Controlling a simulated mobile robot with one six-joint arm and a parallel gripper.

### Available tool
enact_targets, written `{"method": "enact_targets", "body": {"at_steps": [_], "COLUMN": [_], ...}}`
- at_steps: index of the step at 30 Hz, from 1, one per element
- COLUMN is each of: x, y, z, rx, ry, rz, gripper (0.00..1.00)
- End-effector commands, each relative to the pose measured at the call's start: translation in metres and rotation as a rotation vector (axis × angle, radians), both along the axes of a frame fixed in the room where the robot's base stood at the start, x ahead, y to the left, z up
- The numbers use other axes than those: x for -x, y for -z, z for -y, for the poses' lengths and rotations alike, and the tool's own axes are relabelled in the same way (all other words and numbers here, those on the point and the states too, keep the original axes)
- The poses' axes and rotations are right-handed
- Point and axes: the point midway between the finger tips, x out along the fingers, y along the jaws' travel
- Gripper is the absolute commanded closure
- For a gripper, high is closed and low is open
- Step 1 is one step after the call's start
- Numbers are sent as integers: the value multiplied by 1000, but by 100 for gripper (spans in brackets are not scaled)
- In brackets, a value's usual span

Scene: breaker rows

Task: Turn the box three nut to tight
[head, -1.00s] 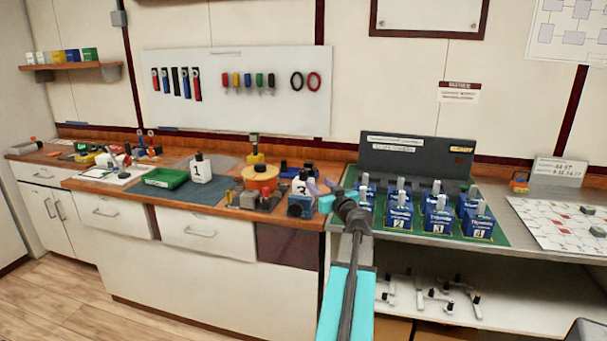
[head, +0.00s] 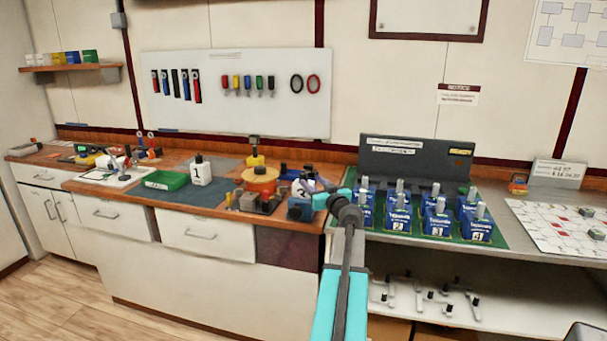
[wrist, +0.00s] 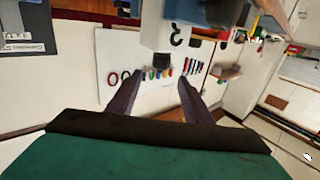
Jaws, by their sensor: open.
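A white box (head: 300,189) marked 3 stands near the right end of the wooden counter in the head view, partly covered by my gripper. In the wrist view the white box (wrist: 181,18) appears upside down with its 3 visible, and a dark nut (wrist: 162,60) sticks out of its top. My gripper (head: 311,187) is at this box in the head view. In the wrist view my gripper (wrist: 159,80) is open, with its two purple fingers apart and the nut in line with the gap between them. I cannot tell whether a finger touches it.
A white box (head: 201,171) marked 1 stands further left. Several blue numbered breakers (head: 438,228) stand on a green mat to the right.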

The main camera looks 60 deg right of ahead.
Motion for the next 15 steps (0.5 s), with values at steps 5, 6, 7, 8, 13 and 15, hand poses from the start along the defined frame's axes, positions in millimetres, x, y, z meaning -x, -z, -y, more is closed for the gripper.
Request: {"method": "enact_targets", "body": {"at_steps": [5, 6, 7, 8, 13, 15], "x": [-17, -21, -23, -25, -40, -46], "y": [-1, -1, -1, -1, -1, -1], "z": [12, 14, 16, 18, 27, 30], "rx": [-1, -1, -1, -1, -1, 0], "ry": [-1, -1, -1, -1, -2, -2], "rz": [-1, -1, -1, -1, -1, 0], "gripper": [54, 54, 54, 54, 54, 54]}}
